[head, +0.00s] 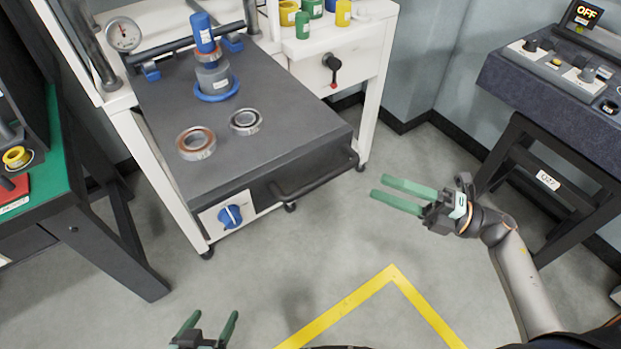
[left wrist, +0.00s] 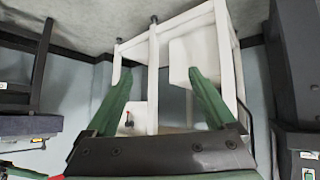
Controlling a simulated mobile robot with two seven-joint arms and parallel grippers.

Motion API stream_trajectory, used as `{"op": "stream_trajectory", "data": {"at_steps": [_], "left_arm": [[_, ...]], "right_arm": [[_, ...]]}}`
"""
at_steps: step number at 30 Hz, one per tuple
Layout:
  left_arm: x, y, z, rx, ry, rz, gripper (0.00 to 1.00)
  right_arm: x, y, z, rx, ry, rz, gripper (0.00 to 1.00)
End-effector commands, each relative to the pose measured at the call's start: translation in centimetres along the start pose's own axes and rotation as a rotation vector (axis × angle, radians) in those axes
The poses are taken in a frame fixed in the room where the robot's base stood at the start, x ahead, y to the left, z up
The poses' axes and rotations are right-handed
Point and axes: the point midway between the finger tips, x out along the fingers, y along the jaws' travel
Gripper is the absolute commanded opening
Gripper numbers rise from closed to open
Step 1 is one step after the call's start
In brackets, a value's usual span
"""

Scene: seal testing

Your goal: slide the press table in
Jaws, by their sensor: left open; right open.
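The press table (head: 270,150) is a dark grey slab standing out from the white press frame (head: 136,130) toward me. A black bar handle (head: 318,178) runs along its front edge, beside a white panel with a blue knob (head: 230,215). A blue and grey cylinder on a blue ring (head: 214,80) and two metal rings (head: 196,143) (head: 245,121) rest on the slab. My right gripper (head: 408,194) is open and empty, right of the handle and apart from it. My left gripper (head: 208,325) is open and empty at the bottom edge, well in front of the table; its fingers show in the left wrist view (left wrist: 165,95).
A green-topped bench (head: 60,195) stands at the left. A dark console (head: 560,90) with an "OFF" display stands at the right. Several coloured containers (head: 310,15) sit on the white cabinet behind. The floor between, with a yellow line (head: 345,305), is clear.

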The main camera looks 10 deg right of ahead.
Motion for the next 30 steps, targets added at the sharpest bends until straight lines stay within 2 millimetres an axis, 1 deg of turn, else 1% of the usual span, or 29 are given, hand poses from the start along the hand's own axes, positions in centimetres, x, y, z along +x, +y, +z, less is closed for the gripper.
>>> {"op": "stream_trajectory", "data": {"at_steps": [1,6,8,11,14,18,24,27,30], "left_arm": [[0.3,0.1,0.2,0.001,0.002,0.003,0.89],[0.4,0.4,0.4,0.002,0.001,0.010,0.89],[0.4,0.4,0.3,0.002,0.000,0.010,0.89],[0.2,0.4,0.2,0.003,0.000,0.010,0.89],[0.0,0.3,-0.1,0.003,0.003,0.008,0.89],[-0.2,-0.1,-0.3,0.003,0.004,-0.002,0.89],[-0.4,-0.7,-0.1,0.002,0.003,-0.016,0.89],[-0.6,-0.7,0.1,0.001,-0.001,-0.017,0.89],[-0.7,-0.7,0.2,0.000,-0.005,-0.017,0.89]], "right_arm": [[-0.3,-0.5,-0.2,-0.025,0.032,-0.018,0.50],[-0.8,-0.8,-0.7,-0.068,0.096,-0.053,0.50],[-0.7,-0.8,-0.8,-0.071,0.104,-0.057,0.50],[0.1,-0.7,-0.9,-0.072,0.105,-0.055,0.50],[1.7,-0.7,-1.1,-0.072,0.105,-0.053,0.50],[4.4,-0.8,-1.3,-0.072,0.104,-0.051,0.50],[8.0,-1.0,-1.7,-0.070,0.103,-0.051,0.50],[9.4,-1.1,-1.9,-0.070,0.103,-0.052,0.50],[10.4,-1.3,-1.9,-0.070,0.101,-0.053,0.50]]}}
